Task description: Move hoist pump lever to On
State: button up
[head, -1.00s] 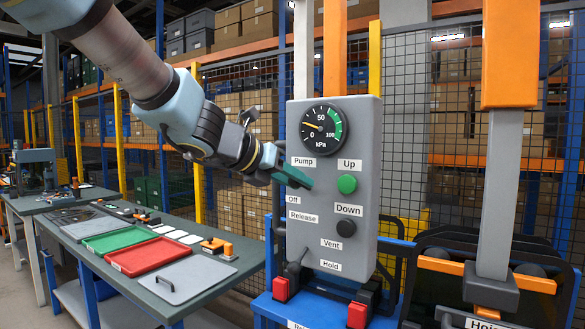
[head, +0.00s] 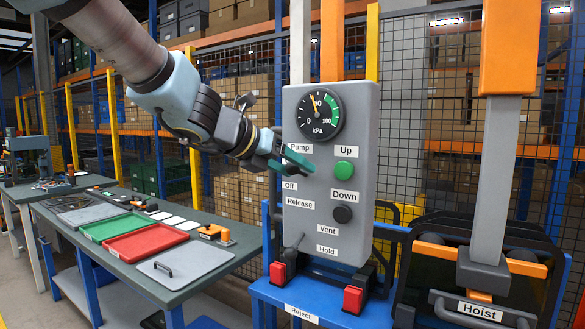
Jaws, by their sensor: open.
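The grey control box (head: 362,180) stands right of centre. Its gauge (head: 320,114) reads near 50 kPa. The Pump label (head: 299,148) is at upper left of the panel, with the Off label (head: 290,185) below. My gripper (head: 302,161) is open, its dark teal fingers at the panel's left side, between these labels. The pump lever itself is hidden by the fingers, so I cannot tell its position or whether they touch it. The green Up button (head: 344,170) and black Down button (head: 342,213) are right of the gripper.
A grey lever (head: 293,243) sits by the Vent and Hold labels. Two red blocks (head: 353,299) are below the box. The hoist (head: 487,270) hangs at right. A workbench with a red tray (head: 146,245) runs along the left; mesh fencing stands behind.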

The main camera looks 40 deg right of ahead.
jog(key=b+v, duration=0.1)
jog(key=v, duration=0.9)
jog(key=shift+a+r+b, duration=0.25)
jog(key=shift+a+b, duration=0.05)
jog(key=shift+a, duration=0.05)
jog(key=w+a+f+n+t, duration=0.2)
jog(key=w+n+t, duration=0.1)
jog(key=w+n, duration=0.3)
jog(key=w+a+f+n+t, duration=0.2)
jog(key=w+a+n, duration=0.1)
jog(key=w+n, duration=0.25)
jog(key=w+a+f+n+t+y+b, duration=0.2)
jog(key=w+a+f+n+t+y, duration=0.3)
jog(key=w+a+f+n, duration=0.65)
jog(key=a+f+n+g+y, duration=0.2)
jog(key=a+f+n+y, duration=0.25)
jog(key=a+n, duration=0.55)
jog(key=s+a+f+n+g+y+b, duration=0.1)
jog(key=s+a+f+n+g+y, duration=0.2)
jog(key=s+a+f+n, duration=1)
jog(key=f+n+g, duration=0.1)
jog(key=n+g, duration=0.2)
jog(key=shift+s+f+g, duration=0.3)
jog(key=shift+s+g, duration=0.1)
